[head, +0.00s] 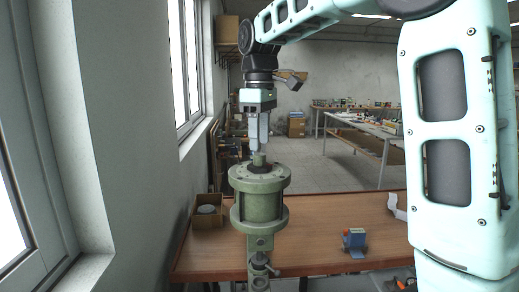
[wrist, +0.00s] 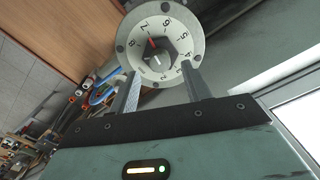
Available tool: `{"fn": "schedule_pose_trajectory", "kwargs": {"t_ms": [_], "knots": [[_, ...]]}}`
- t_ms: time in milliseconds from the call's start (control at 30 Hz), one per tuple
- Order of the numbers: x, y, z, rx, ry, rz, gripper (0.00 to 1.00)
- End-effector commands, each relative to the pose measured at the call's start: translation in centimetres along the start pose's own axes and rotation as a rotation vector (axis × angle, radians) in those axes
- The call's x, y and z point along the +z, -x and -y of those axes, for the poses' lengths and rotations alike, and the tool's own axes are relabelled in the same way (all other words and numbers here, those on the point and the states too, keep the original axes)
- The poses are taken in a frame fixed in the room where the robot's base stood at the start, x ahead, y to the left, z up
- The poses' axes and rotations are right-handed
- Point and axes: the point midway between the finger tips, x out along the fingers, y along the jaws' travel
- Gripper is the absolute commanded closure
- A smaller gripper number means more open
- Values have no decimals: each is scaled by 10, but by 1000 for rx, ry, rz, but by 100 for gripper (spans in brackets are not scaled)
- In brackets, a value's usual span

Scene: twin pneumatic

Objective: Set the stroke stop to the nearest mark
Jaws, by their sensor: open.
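The green stroke-stop cylinder (head: 262,205) stands upright with a short stem (head: 259,160) on top. In the wrist view its round numbered dial (wrist: 136,58) carries a dark hexagonal knob (wrist: 181,45) at the centre. A red line on the knob points up and left, between 7 and 8; I cannot tell exactly where. A short white mark also shows near the knob's middle. My gripper (head: 257,152) points down just above the stem. In the wrist view its fingers (wrist: 160,75) are apart, over the dial's lower rim. Whether they touch anything is unclear.
The wooden bench (head: 325,215) holds a cardboard box (head: 208,222) to the left of the cylinder and a small blue device (head: 355,240) to the right. A wall with windows stands close on the left. Bench space right of the cylinder is mostly clear.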

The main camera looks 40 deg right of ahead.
Motion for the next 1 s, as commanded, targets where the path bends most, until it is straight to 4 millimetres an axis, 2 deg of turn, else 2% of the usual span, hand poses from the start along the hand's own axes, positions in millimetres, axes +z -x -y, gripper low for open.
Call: {"fn": "schedule_pose_trajectory", "kwargs": {"t_ms": [100, 300, 633, 800, 1000], "knots": [[0, -18, 0, -2, 0, 2, 52], [0, -35, 0, 0, 0, 0, 52], [0, -38, 0, 0, 0, 0, 52], [0, -38, 0, 0, 0, 0, 97], [0, -38, 0, 0, -5, 0, 97]]}}
